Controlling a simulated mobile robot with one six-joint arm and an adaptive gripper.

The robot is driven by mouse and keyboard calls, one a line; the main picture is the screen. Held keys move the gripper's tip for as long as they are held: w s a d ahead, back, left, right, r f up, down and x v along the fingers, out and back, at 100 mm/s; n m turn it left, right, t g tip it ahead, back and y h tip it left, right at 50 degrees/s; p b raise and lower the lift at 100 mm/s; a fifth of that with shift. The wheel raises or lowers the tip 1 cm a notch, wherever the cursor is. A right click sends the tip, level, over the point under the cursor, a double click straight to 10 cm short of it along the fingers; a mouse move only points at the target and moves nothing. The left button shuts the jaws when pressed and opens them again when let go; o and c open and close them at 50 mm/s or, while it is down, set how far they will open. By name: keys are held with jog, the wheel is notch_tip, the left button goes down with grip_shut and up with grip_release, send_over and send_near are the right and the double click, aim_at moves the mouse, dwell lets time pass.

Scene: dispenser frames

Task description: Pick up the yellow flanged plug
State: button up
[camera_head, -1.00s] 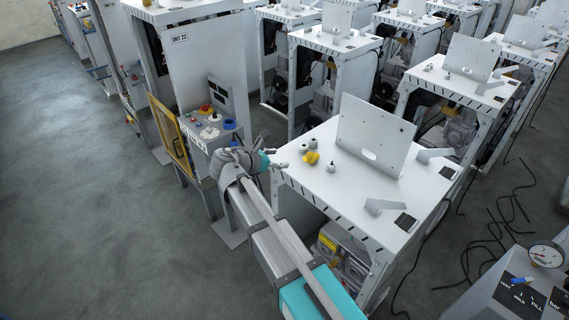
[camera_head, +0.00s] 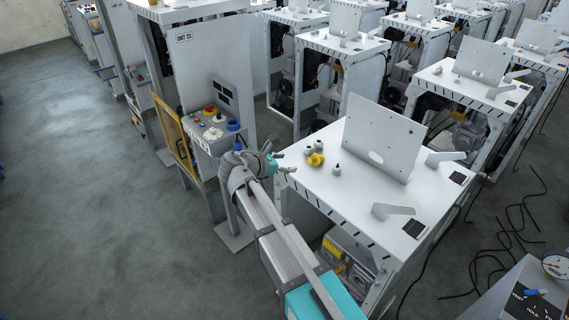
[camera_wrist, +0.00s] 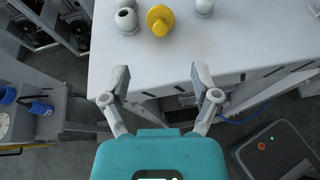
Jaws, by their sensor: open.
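The yellow flanged plug (camera_head: 316,159) lies on the white top of the near dispenser frame (camera_head: 330,204), close to its left edge. In the wrist view the yellow plug (camera_wrist: 160,20) is near the top, with its round flange and stub showing. My gripper (camera_head: 280,160) is just off the left edge of the top, beside the plug and apart from it. In the wrist view my gripper (camera_wrist: 161,84) is open and empty, with its fingers spread at the table edge and the plug beyond the fingertips.
Grey-white fittings (camera_wrist: 127,20) stand left of the plug, close to it, and another (camera_wrist: 204,7) stands right. An upright white plate (camera_head: 383,135) rises behind on the same top. A control panel cabinet (camera_head: 215,125) stands left of my arm.

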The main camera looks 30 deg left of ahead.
aim_at(310, 160)
jog(key=b+x, duration=0.4)
jog(key=x, duration=0.7)
jog(key=shift+w+f, duration=0.25)
jog(key=shift+f, duration=0.05)
jog(key=shift+w+d+f+b, duration=0.2)
jog(key=shift+w+d+b, duration=0.2)
jog(key=shift+w, duration=0.2)
jog(key=c, duration=0.9)
